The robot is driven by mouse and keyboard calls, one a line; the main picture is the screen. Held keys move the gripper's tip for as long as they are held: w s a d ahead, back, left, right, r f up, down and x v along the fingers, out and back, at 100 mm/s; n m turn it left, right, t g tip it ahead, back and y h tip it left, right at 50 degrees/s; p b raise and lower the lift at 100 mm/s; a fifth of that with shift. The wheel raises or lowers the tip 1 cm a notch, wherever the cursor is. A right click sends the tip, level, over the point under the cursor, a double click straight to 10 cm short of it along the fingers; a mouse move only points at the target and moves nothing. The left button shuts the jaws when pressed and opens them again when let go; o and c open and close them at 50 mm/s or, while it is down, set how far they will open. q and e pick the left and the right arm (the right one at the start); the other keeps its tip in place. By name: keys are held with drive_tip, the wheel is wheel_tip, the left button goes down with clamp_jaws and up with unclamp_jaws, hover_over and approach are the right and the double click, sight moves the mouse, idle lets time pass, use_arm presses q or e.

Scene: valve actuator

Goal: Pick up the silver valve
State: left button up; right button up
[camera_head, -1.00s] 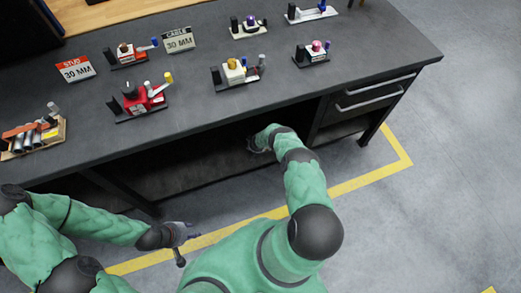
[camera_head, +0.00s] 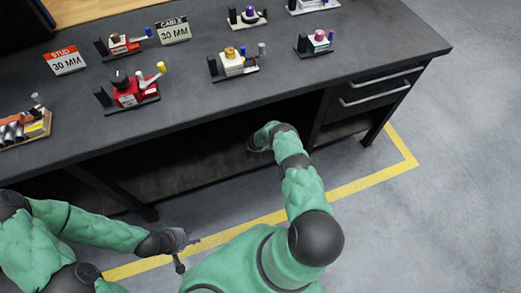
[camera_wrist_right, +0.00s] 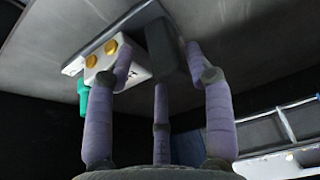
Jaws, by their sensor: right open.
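Several small valve devices stand on the dark workbench (camera_head: 300,70); I cannot tell for sure which is the silver valve. A whitish one with a gold knob and grey lever (camera_head: 233,65) stands near the front middle. My right gripper (camera_head: 257,143) is at the bench's front, its fingers mostly hidden in the head view. In the right wrist view the right gripper (camera_wrist_right: 160,65) has its purple fingers spread, with a white block with gold discs (camera_wrist_right: 105,57) beyond them. No hold on it shows. My left gripper (camera_head: 186,242) is low at the left, away from the bench, fingers apart and empty.
A red device (camera_head: 131,92) and a wooden tray with silver cylinders (camera_head: 25,128) stand on the left. A white device with a pink knob (camera_head: 317,42) stands at the right. Signs (camera_head: 65,60) stand behind. Drawers (camera_head: 375,90) are under the right end. The floor at right is clear.

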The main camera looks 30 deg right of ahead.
drive_tip(key=shift+b+x, duration=1.45)
drive_tip(key=shift+b, duration=0.45)
drive_tip(key=shift+w+r, duration=0.1)
drive_tip(key=shift+d, duration=0.1)
clamp_jaws()
